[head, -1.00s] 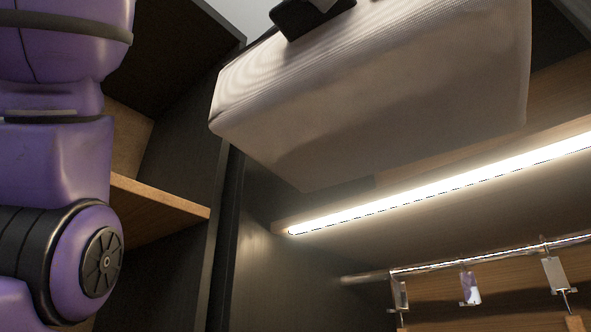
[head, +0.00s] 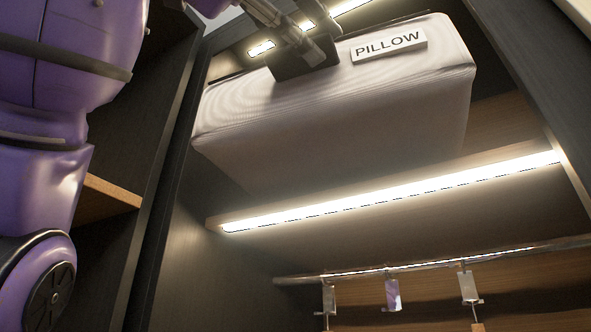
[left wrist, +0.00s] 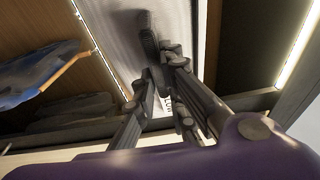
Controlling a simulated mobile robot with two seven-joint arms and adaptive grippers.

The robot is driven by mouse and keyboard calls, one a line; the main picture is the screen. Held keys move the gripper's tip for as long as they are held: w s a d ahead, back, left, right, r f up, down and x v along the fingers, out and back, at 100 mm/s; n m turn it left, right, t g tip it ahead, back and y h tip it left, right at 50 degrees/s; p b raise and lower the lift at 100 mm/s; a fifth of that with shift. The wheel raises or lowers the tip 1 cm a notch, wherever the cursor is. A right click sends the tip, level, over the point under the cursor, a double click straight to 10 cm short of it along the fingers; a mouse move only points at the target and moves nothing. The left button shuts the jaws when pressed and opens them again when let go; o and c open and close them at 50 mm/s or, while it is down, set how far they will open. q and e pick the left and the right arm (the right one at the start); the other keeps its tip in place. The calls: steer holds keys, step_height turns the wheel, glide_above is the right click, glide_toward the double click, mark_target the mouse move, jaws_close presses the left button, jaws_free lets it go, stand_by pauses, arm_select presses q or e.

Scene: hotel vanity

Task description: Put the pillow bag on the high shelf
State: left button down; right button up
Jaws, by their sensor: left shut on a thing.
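The pillow bag (head: 340,125) is a large pale box-shaped bag with a PILLOW label. In the head view it is at the upper middle, inside the closet opening, its lower part at the high shelf (head: 400,190); I cannot tell whether it rests on the shelf. My left gripper (head: 305,58) is shut on the dark handle at the bag's front top edge. In the left wrist view the gripper (left wrist: 155,70) is against the pale bag (left wrist: 112,40), its label partly hidden by the fingers. My right gripper is not in view.
A light strip (head: 390,192) runs along the high shelf's front edge. A rail (head: 430,262) with several hangers is below it. Dark closet walls stand close on both sides, the right one (head: 525,70) near the bag. A blue garment (left wrist: 40,75) shows in the left wrist view.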

arm_select(q)
glide_above(363, 164)
steer(key=shift+w+f, duration=0.1)
steer(key=shift+f, duration=1.35)
stand_by(0.7)
